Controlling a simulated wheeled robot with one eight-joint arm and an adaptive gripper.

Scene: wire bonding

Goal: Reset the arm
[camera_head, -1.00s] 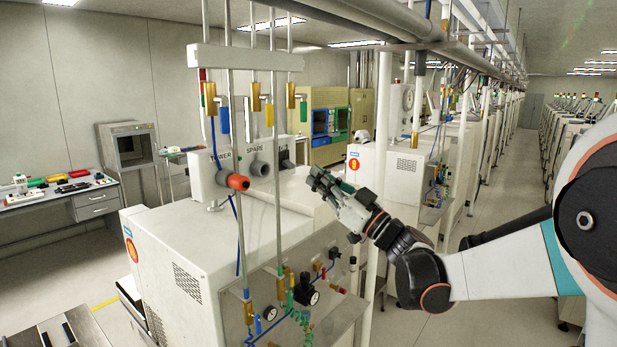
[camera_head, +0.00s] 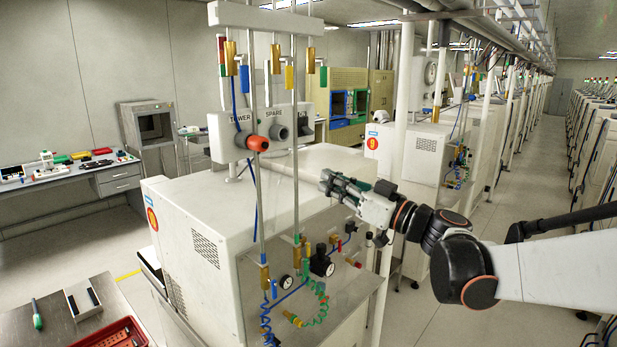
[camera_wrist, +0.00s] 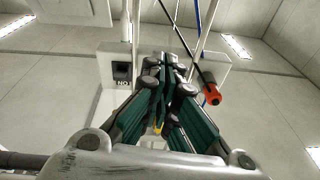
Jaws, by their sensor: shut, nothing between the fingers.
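My gripper (camera_head: 326,181) is in the middle of the head view, reaching in from the right on my arm. It is in the air in front of the upper part of the white machine (camera_head: 205,250) and appears to hold nothing. In the wrist view my gripper's green-and-black fingers (camera_wrist: 165,62) come together at their tips. They point up toward the ceiling, with nothing visible between them.
Vertical pipes (camera_head: 294,190), gauges (camera_head: 321,263) and a coiled green hose (camera_head: 318,305) stand near the arm. A metal table (camera_head: 45,322) with a red tray (camera_head: 112,335) is at lower left.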

